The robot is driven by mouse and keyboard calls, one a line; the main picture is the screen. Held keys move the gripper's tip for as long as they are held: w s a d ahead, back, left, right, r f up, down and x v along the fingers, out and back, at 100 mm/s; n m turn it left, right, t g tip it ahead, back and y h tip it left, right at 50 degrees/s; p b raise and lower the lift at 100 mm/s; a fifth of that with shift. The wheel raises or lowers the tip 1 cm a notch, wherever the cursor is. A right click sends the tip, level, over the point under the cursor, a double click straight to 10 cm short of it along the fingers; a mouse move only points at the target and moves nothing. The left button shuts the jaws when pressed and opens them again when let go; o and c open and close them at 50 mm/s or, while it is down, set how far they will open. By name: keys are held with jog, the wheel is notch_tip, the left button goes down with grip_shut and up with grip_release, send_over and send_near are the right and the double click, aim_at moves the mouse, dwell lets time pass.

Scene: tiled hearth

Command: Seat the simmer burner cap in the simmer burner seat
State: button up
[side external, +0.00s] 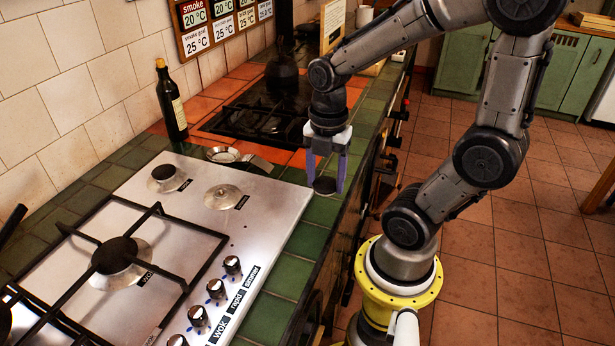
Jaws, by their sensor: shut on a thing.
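The simmer burner cap (325,186) is a small dark disc. My gripper (326,180), with purple fingers, is shut on it and holds it roughly level. It is over the green tiled edge, right of the steel hob (190,240). I cannot tell its exact height above the tiles. The bare burner seat (223,196) is a pale metal round with no cap, near the hob's far right corner, with a small label too small to read. I take it to be the simmer seat. My gripper is to its right, clear of it.
A capped burner (164,174) lies left of the bare seat. The wok burner (115,254) is under a black grate (180,276). Knobs (215,288) line the hob's right front.

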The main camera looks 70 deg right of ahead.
jog(key=shift+s+a+r, duration=0.2)
jog(key=shift+s+r, duration=0.15)
jog(key=shift+s, duration=0.25)
jog(key=w+d+r, duration=0.2)
jog(key=w+r, duration=0.2)
jog(key=w, duration=0.4)
send_over(221, 193)
notch_tip(221, 193, down, 8)
jog(key=shift+s, duration=0.1)
jog(key=shift+f, duration=3.05)
jog(key=shift+f, duration=0.9)
